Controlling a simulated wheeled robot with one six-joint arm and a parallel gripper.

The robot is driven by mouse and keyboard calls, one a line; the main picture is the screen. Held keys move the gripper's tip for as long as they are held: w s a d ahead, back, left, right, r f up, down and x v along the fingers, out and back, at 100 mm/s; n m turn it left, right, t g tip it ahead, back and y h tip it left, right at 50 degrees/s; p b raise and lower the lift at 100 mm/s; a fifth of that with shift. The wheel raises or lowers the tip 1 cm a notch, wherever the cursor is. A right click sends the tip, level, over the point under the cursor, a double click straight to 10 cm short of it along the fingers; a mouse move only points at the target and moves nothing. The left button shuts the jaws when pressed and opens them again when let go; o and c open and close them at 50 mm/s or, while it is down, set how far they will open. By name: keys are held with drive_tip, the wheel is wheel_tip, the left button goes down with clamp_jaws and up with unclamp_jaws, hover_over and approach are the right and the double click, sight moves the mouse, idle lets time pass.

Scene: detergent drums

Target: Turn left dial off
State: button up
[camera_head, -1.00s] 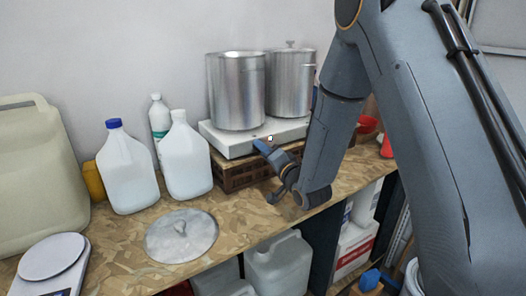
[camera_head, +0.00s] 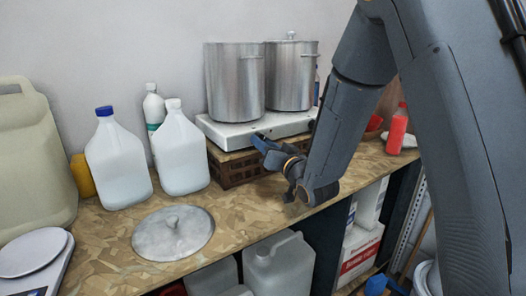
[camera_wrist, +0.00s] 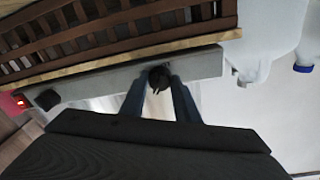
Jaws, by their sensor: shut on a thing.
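The hot plate (camera_head: 222,134) is a white, flat unit on a brown slatted crate (camera_head: 238,172), with two steel pots on it. In the wrist view its grey front panel (camera_wrist: 100,86) appears upside down, with the crate above it. The left dial (camera_wrist: 160,76), small and dark, sits between my fingertips. My gripper (camera_wrist: 160,82) is shut on it. A second dark dial (camera_wrist: 47,99) is on the panel at picture left, apart from my fingers. In the head view my gripper (camera_head: 266,148) is at the hot plate's front edge, and the held dial is hidden.
Two steel pots (camera_head: 235,85) (camera_head: 290,78) stand on the hot plate. White jugs (camera_head: 117,165) (camera_head: 178,155) stand to the left. A round metal lid (camera_head: 172,232) lies in front. A red light (camera_wrist: 20,102) shows near the second dial. A red bottle (camera_head: 397,130) stands right.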

drive_tip(key=shift+d+f+n+y+b, duration=0.1)
drive_tip(key=shift+n+y+b, duration=0.3)
drive_tip(key=shift+n+b, duration=2.75)
drive_tip(key=shift+n+p, duration=0.35)
drive_tip(key=shift+n, duration=0.1)
drive_tip(key=o, duration=1)
drive_tip(key=shift+o, duration=0.2)
drive_tip(key=b+v, duration=0.1)
drive_tip(key=v, duration=0.6)
drive_tip(key=shift+s+d+b, duration=0.2)
drive_tip(key=shift+s+b, duration=0.1)
drive_tip(key=shift+s, duration=0.05)
